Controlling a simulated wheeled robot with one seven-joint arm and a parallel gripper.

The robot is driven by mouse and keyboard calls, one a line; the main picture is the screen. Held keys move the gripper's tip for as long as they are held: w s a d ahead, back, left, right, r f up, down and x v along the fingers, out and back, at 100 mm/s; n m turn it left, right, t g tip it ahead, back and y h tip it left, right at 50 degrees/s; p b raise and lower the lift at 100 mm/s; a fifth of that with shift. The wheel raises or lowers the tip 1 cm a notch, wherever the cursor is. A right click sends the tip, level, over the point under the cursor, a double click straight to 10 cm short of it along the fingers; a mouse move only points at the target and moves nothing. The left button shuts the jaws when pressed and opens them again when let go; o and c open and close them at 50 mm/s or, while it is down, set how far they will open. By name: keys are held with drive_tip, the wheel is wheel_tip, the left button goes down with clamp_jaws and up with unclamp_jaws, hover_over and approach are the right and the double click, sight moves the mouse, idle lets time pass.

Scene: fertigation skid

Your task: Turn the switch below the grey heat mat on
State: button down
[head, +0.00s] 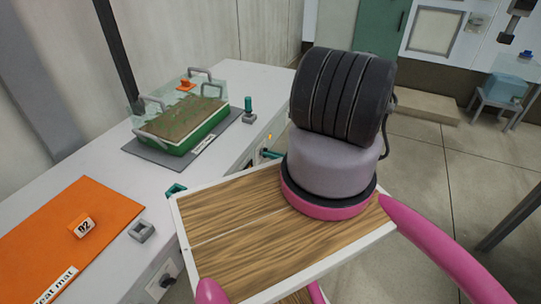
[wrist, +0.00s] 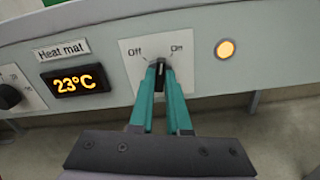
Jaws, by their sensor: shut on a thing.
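The grey heat mat (head: 160,156) lies on the white bench under a green tray of soil with a clear cover. Below it, on the bench front, is a switch plate marked Off and On, with a black knob (wrist: 160,68). My gripper (wrist: 161,76) is shut on this knob, with a teal finger on each side. The knob stands roughly upright between the two marks; its exact setting is partly hidden by the fingers. In the head view my gripper (head: 271,154) shows at the bench front, largely behind my arm. A lamp (wrist: 225,49) right of the switch glows amber.
A display (wrist: 74,81) labelled Heat mat reads 23°C, left of the switch. An orange heat mat (head: 50,225) lies nearer on the bench, with another switch (head: 162,280) below it.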

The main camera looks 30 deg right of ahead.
drive_tip(key=m, duration=0.6)
drive_tip(key=shift+s, duration=0.1)
idle(0.5)
drive_tip(key=c, duration=0.9)
unclamp_jaws()
drive_tip(key=v, duration=1.1)
